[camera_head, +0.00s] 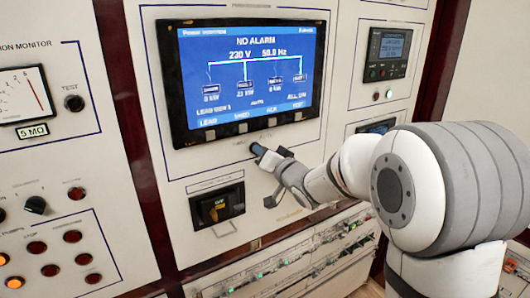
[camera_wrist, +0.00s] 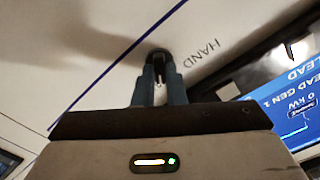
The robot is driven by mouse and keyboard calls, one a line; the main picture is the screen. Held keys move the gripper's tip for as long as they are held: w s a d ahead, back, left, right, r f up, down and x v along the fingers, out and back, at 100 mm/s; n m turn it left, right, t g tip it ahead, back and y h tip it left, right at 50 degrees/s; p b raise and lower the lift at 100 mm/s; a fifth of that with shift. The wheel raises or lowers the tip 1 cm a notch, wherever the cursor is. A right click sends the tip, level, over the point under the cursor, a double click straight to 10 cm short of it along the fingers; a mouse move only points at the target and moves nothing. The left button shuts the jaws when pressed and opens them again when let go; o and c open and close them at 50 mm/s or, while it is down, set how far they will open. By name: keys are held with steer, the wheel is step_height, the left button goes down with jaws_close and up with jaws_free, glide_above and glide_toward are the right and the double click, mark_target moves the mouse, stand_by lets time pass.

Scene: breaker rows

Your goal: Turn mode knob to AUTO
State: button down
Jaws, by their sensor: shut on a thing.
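The mode knob is a small dark round knob on the pale panel, just below the large screen. In the wrist view the knob (camera_wrist: 158,53) sits between the tips of my two blue-grey fingers, and the word HAND (camera_wrist: 201,56) is printed to its right. My gripper (camera_wrist: 160,76) is shut on the knob. In the head view my gripper (camera_head: 261,152) reaches the panel under the screen, and its fingers hide most of the knob. No AUTO label can be read near the knob, and the knob's pointing direction is largely hidden.
The large blue screen (camera_head: 250,75) is directly above, reading NO ALARM. A black and yellow switch unit (camera_head: 217,205) is below left of my gripper. A small meter (camera_head: 387,53) is at upper right. Lamps and a black knob (camera_head: 35,205) are on the left panel.

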steer(key=shift+w+r, duration=0.1)
steer(key=shift+r, duration=0.25)
steer(key=c, duration=1.5)
jaws_free()
steer(key=shift+f, duration=0.2)
steer(key=shift+f, duration=0.1)
steer(key=shift+b+v, duration=1.1)
steer(key=shift+v, duration=2.85)
steer(key=shift+d, duration=0.1)
